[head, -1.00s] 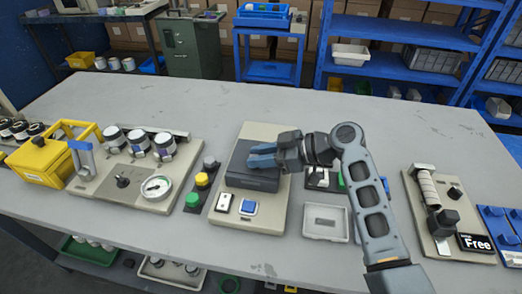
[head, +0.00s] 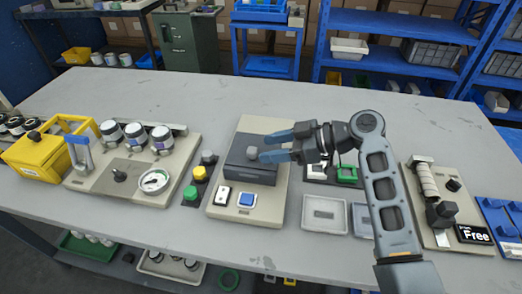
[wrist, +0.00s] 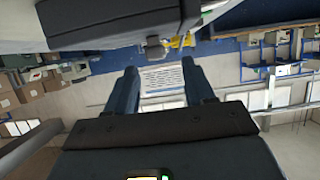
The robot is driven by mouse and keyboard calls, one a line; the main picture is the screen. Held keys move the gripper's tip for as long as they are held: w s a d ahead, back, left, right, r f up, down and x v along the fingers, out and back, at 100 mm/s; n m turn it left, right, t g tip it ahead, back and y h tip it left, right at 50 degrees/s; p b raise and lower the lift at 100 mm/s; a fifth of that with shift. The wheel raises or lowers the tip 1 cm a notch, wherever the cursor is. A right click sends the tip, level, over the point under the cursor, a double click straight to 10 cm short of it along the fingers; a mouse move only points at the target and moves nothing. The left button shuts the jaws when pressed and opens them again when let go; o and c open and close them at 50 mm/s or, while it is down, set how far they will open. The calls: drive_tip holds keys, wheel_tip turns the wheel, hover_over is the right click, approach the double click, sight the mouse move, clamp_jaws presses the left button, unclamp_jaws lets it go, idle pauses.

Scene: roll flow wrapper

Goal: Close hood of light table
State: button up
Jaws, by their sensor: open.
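The light table is a beige base (head: 266,132) in the middle of the bench, with a dark grey hood (head: 242,172) on it. The hood looks lowered over the base; I cannot tell whether a gap is left. A grey knob (head: 252,153) stands out on the hood. My gripper (head: 268,145) is open and empty, to the right of the knob, its blue fingers pointing left. In the wrist view the hood (wrist: 110,22) fills the upper left, and the knob (wrist: 155,50) shows beyond and between the open fingers (wrist: 160,75).
Left of the light table are green and yellow buttons (head: 199,173) and a panel with jars and a gauge (head: 154,181). Right are a grey tray (head: 324,214) and a panel with a roller (head: 426,180). The bench behind (head: 300,95) is clear.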

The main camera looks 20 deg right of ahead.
drive_tip(key=v, duration=0.3)
drive_tip(key=shift+s+d+r, duration=0.15)
drive_tip(key=shift+s+d, duration=0.05)
drive_tip(key=shift+d, duration=0.1)
